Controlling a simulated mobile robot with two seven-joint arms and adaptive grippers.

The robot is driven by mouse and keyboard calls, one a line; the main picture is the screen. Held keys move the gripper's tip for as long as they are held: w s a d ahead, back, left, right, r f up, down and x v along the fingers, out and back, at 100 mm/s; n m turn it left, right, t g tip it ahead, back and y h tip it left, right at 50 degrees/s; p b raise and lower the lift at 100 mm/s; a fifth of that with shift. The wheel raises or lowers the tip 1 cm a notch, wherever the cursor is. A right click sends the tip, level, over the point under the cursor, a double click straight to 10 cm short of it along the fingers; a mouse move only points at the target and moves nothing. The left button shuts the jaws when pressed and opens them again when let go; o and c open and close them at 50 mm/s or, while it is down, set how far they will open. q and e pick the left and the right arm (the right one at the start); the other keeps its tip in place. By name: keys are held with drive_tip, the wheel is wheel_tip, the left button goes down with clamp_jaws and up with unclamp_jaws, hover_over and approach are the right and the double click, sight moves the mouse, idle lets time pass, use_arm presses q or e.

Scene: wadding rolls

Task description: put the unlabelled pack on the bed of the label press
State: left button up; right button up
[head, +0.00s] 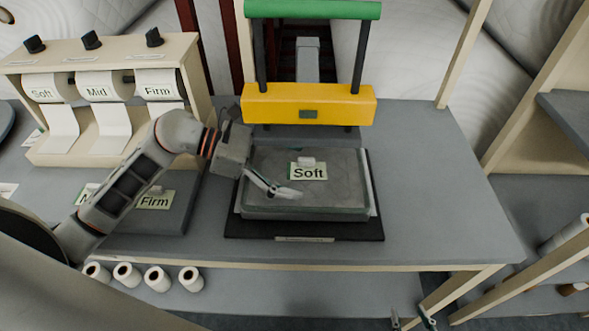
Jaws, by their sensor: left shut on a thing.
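A flat grey pack (335,190) with a white "Soft" label (307,171) on top is over the dark bed (375,225) of the label press. It covers most of the bed; whether it rests fully on it is hard to tell. The press has a yellow head (275,107), raised behind the pack, and a green handle bar (312,10). My left gripper (284,191) reaches in from the left and is shut on the pack near its left side. What look like my right gripper's fingertips (412,321) show apart and empty at the bottom edge, below the table front.
Label rolls marked Soft, Mid and Firm hang in a cream dispenser (112,55) at the left. A labelled "Firm" pack (170,218) lies beneath my left arm. Several white rolls (157,279) are on the lower shelf. The tabletop right of the press (440,180) is clear.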

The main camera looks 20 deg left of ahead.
use_arm(q)
drive_tip(key=shift+f, duration=0.55)
drive_tip(key=shift+f, duration=0.1)
drive_tip(key=o, duration=1.1)
drive_tip(key=b+v, duration=0.1)
drive_tip(key=v, duration=1)
drive_tip(key=shift+s+a+r+b, duration=0.1)
drive_tip(key=shift+a+r+b, duration=0.15)
drive_tip(key=shift+a+b, duration=0.1)
